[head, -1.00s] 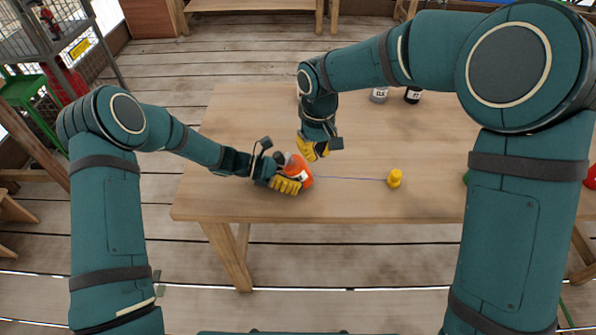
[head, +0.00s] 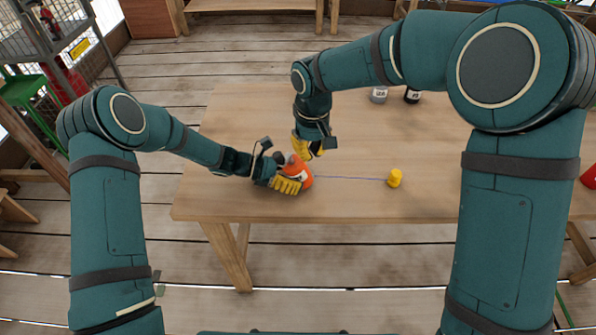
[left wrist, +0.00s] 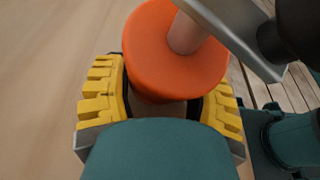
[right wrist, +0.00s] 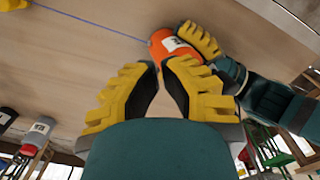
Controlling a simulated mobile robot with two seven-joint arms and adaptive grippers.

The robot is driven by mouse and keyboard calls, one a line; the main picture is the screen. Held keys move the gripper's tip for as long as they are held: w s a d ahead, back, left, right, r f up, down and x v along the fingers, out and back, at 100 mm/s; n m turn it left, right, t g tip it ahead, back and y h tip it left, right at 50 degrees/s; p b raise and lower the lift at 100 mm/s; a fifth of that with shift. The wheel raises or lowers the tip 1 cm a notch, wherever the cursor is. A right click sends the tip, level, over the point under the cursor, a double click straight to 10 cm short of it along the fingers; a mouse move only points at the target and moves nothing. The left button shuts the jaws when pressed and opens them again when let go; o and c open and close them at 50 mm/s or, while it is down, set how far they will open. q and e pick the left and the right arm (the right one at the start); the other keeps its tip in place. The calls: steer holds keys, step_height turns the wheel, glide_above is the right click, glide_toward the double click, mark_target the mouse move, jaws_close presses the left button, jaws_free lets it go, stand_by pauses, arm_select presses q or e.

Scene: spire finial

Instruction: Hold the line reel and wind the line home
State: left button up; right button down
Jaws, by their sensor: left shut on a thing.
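The orange line reel (head: 297,170) is near the table's front left, with a pale label and a dark crank knob (head: 279,159). My left gripper (head: 290,186) is shut on the reel; its fingers flank the orange body in the left wrist view (left wrist: 176,55). A grey crank arm (left wrist: 232,28) crosses above the orange face there. A thin blue line (head: 350,178) runs straight from the reel to a yellow end piece (head: 395,178). My right gripper (head: 308,148) is just behind the reel; its fingertips are close, with a narrow empty gap (right wrist: 158,70).
Two small labelled bottles (head: 378,95) (head: 412,95) stand at the back of the wooden table (head: 250,115). A red object (head: 590,178) shows at the right edge. The table around the line is clear.

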mark_target(295, 165)
steer(key=shift+s+a, duration=0.15)
steer(key=shift+a, duration=0.15)
steer(key=shift+a, duration=0.6)
stand_by(0.8)
steer(key=shift+w+a, duration=0.25)
steer(key=shift+a, duration=0.35)
stand_by(0.6)
steer(key=shift+w+a, duration=0.35)
steer(key=shift+w, duration=0.25)
stand_by(0.8)
steer(key=shift+s+r, duration=0.1)
steer(key=shift+s, duration=0.25)
step_height(295, 165, up, 7)
stand_by(1.0)
stand_by(0.7)
arm_select(q)
steer(key=o, duration=0.9)
steer(key=shift+a, duration=0.15)
